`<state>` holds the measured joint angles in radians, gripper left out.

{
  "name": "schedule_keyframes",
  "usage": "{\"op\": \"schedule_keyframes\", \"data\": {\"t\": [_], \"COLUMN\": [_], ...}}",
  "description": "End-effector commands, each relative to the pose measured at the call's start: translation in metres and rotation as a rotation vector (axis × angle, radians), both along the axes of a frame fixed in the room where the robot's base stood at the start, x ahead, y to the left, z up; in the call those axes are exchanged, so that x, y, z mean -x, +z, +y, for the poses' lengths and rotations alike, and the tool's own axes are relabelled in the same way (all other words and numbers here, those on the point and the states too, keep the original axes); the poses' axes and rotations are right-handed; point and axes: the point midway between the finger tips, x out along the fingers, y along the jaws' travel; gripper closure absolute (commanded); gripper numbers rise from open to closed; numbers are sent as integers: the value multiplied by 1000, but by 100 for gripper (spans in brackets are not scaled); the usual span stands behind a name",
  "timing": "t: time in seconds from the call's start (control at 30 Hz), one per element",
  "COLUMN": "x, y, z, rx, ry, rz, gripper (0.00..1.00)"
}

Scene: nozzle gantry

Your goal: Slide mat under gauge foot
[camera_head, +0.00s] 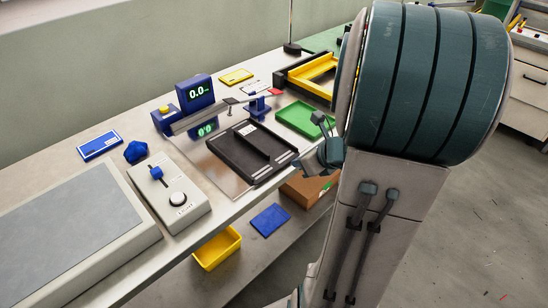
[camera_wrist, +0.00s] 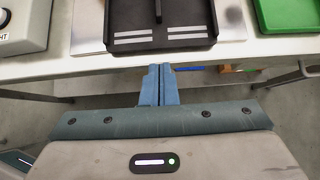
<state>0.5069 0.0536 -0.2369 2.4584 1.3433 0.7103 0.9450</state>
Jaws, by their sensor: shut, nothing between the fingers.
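The likely mat is a flat black slab (camera_head: 226,153) with a raised rim, a central ridge and two pale strips at its near end. It lies on a shiny metal plate (camera_head: 219,178) near the bench's front edge. The blue gauge (camera_head: 195,93) reads 0.0 behind it, with a pale beam (camera_head: 195,120) alongside. I cannot make out the foot clearly. The slab looks clear of the gauge, in front of it. In the wrist view, my gripper (camera_wrist: 160,69) is shut and empty, its fingertips just short of the slab's near end (camera_wrist: 204,39).
A green tray (camera_head: 299,119) lies right of the slab. A grey control box (camera_head: 168,193) with a black knob stands left. A yellow bin (camera_head: 217,247) and a blue item (camera_head: 270,220) sit on the shelf below.

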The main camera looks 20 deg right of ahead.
Motion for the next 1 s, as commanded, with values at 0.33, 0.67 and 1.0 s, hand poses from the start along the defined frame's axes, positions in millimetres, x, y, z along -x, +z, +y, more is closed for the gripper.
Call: {"op": "schedule_keyframes", "data": {"t": [0.33, 0.67, 1.0], "x": [-49, -83, -85], "y": [-55, -50, -50], "z": [20, 31, 32], "rx": [0, 2, 2], "ry": [8, 6, 6], "rz": [3, 0, -1], "gripper": [100, 100, 100]}}
